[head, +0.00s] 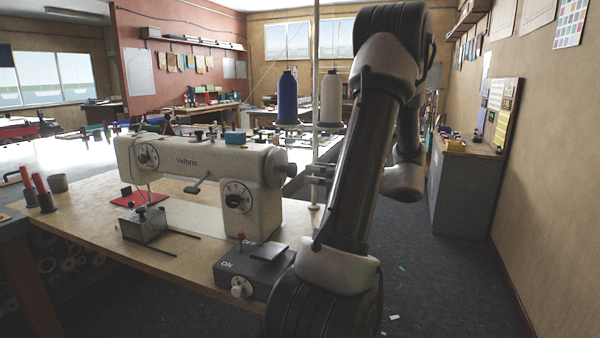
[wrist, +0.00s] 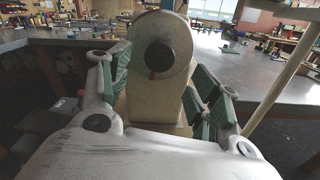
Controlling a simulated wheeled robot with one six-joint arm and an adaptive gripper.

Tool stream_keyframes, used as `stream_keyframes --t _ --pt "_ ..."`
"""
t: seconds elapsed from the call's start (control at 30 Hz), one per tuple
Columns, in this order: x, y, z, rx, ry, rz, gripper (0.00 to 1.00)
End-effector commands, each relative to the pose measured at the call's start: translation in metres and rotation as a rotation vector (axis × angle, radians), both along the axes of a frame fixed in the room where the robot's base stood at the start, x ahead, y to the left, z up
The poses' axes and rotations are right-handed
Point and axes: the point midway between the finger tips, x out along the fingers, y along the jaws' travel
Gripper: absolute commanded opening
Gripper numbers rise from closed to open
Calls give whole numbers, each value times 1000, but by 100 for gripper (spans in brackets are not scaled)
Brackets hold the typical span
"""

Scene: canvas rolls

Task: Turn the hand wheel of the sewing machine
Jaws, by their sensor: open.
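The cream sewing machine (head: 205,168) stands on the wooden-topped table in the head view. Its hand wheel (head: 284,167) is at the machine's right end. In the wrist view the hand wheel (wrist: 166,50) faces me as a pale disc with a dark hub and a small red mark at its lower left. My gripper (head: 314,178) is just right of the wheel in the head view, partly hidden by my arm. In the wrist view my gripper (wrist: 155,78) is open, its green-padded fingers either side of the machine's end, the wheel roughly between them. I cannot tell whether they touch.
A dark ON/OFF box (head: 252,270) sits at the table's front corner. Blue (head: 288,96) and white (head: 331,96) thread cones stand on a pole behind the wheel; a slanted pole (wrist: 285,65) shows close on the right in the wrist view.

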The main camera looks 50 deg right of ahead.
Motion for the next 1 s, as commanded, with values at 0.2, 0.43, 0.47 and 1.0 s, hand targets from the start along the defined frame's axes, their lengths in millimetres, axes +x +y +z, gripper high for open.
stream_keyframes --t 0.2,0.43,0.47,1.0 --pt "-32 -14 0 1 0 -1 62" --pt "-40 -16 0 1 1 1 62" --pt "-40 -16 0 1 0 1 62" --pt "-39 -17 -1 -24 -8 -1 62"
